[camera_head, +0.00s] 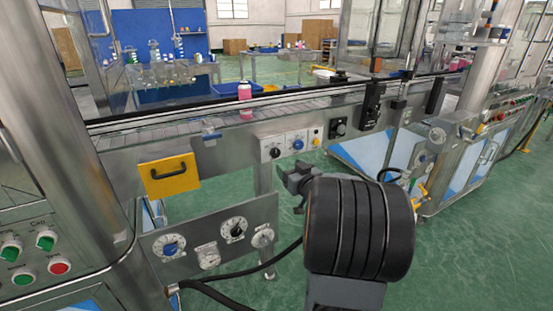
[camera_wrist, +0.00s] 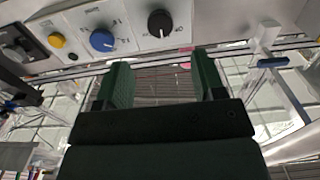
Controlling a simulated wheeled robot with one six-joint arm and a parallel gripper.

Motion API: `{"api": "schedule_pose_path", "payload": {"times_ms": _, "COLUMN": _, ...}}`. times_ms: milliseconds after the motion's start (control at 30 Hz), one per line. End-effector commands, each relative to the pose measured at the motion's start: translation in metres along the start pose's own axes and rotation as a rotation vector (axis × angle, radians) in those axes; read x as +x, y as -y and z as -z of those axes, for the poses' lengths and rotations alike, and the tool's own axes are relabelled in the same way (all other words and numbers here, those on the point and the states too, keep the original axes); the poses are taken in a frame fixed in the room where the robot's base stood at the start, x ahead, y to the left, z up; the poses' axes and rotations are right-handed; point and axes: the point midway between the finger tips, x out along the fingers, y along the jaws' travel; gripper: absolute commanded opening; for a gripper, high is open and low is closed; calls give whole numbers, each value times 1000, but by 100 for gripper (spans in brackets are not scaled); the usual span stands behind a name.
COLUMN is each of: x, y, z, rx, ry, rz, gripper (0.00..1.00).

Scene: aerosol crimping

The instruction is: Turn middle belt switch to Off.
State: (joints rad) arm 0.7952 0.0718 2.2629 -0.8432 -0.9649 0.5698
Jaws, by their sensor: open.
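On the conveyor's side are a black knob (camera_head: 275,152) and a blue knob (camera_head: 298,144), each on a white plate. The wrist view also shows the black knob (camera_wrist: 160,23) and the blue knob (camera_wrist: 102,40). My gripper (camera_head: 293,183) is below and in front of these plates. In the wrist view my gripper (camera_wrist: 165,78) is open with nothing between its two green fingers, apart from both knobs.
A yellow button (camera_head: 316,141) and a dark knob panel (camera_head: 339,128) sit right of the plates. A yellow handled panel (camera_head: 170,174) is at the left. A lower dial panel (camera_head: 215,240) stands left of my arm. A pink bottle (camera_head: 245,91) stands on the belt.

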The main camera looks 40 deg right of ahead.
Motion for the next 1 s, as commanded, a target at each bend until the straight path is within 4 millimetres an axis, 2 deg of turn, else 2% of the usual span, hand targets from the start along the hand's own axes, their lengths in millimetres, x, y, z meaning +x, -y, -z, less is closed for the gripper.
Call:
{"api": "schedule_pose_path", "payload": {"times_ms": 33, "x": 11, "y": 1, "z": -2, "rx": 1, "ry": 0, "rz": 3, "gripper": 63}}
{"api": "schedule_pose_path", "payload": {"times_ms": 200, "x": 44, "y": 1, "z": -2, "rx": 0, "ry": 1, "rz": 1, "gripper": 63}}
{"api": "schedule_pose_path", "payload": {"times_ms": 500, "x": 83, "y": 0, "z": -1, "rx": 0, "ry": 1, "rz": -1, "gripper": 63}}
{"api": "schedule_pose_path", "payload": {"times_ms": 700, "x": 92, "y": 0, "z": -1, "rx": 0, "ry": 1, "rz": -1, "gripper": 63}}
{"api": "schedule_pose_path", "payload": {"times_ms": 1000, "x": 94, "y": 0, "z": 0, "rx": 0, "ry": 1, "rz": -2, "gripper": 63}}
